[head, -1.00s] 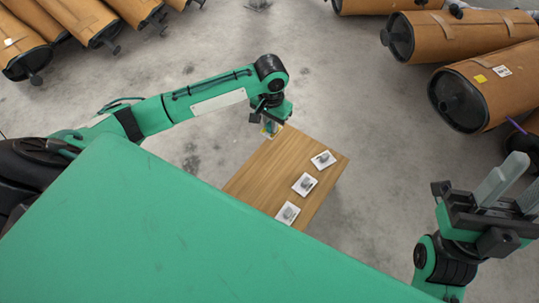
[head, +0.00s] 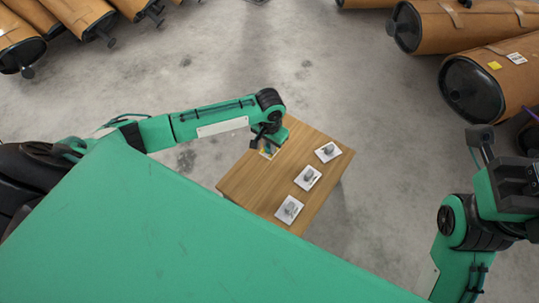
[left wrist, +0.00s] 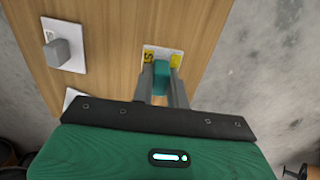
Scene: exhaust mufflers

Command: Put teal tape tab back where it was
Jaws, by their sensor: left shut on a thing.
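A teal tab (left wrist: 160,76) is held between the two grey fingers of my left gripper (left wrist: 161,82). Behind it is a white card with yellow marks (left wrist: 149,52), on the wooden table. In the head view my left gripper (head: 267,145) is over the far left part of the table, and the card shows partly beneath it (head: 269,153). I cannot tell whether the tab touches the card. My right gripper (head: 518,184) is at the right edge of the head view, away from the table, with its fingers not clearly visible.
The wooden table (head: 245,182) carries three white cards with grey blocks in a row (head: 327,152) (head: 308,177) (head: 289,209). Brown mufflers lie on the floor at top left (head: 75,14) and top right (head: 510,75). Concrete floor between is clear.

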